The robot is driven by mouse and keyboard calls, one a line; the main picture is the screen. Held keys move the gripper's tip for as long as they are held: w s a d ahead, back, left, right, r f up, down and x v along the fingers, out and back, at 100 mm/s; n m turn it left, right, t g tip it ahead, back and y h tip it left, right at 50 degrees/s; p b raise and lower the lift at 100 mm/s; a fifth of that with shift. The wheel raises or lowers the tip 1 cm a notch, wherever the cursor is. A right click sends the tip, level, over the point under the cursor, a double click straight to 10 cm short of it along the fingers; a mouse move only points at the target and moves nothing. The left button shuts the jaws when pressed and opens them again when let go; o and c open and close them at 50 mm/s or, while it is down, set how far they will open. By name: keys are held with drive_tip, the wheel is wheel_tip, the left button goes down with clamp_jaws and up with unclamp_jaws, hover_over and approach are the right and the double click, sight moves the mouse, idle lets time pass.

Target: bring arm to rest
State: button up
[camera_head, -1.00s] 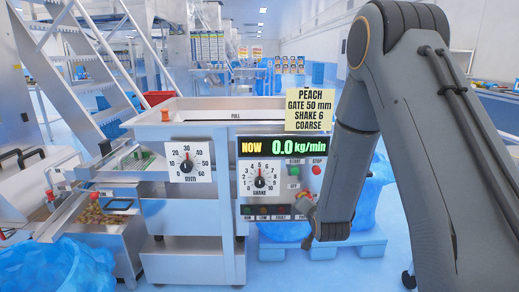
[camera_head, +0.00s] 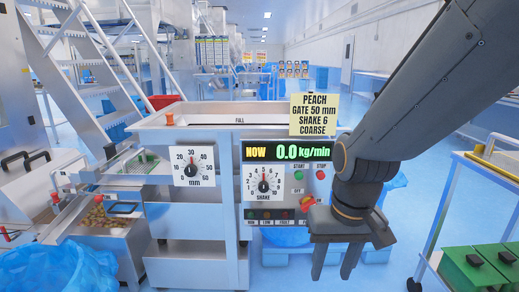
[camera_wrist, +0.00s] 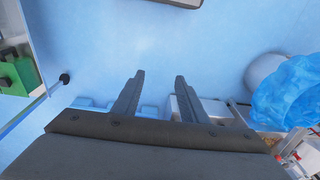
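My arm reaches in from the upper right in the head view. My gripper (camera_head: 332,273) hangs from it with its fingers pointing down, in front of the lower right of the control panel. In the wrist view my gripper (camera_wrist: 160,76) has its two fingers apart, with nothing between them, above the pale blue floor. The control panel (camera_head: 286,183) has a lit display (camera_head: 287,152) reading NOW 0.0 kg/min. The gate dial (camera_head: 193,167) points near 30, and the shake dial (camera_head: 263,184) points roughly upward. The yellow sign (camera_head: 315,114) reads PEACH, GATE 50 mm, SHAKE 6, COARSE.
A trolley (camera_head: 449,215) with green boxes (camera_head: 478,270) stands at the right. A blue bag (camera_head: 65,268) sits at the lower left, near a chute (camera_head: 92,203). Metal stairs (camera_head: 75,65) rise behind. Floor shows between the machine and the trolley.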

drive_tip(key=s+d+r+g+p, duration=0.1)
drive_tip(key=s+d+r+p, duration=0.3)
drive_tip(key=r+p, duration=0.3)
drive_tip(key=s+p, duration=0.1)
drive_tip(key=p, duration=0.4)
drive_tip(key=shift+s+d+r+h+p, duration=0.3)
drive_tip(key=shift+d+r, duration=0.1)
drive_tip(key=shift+c, duration=0.3)
idle(1.1)
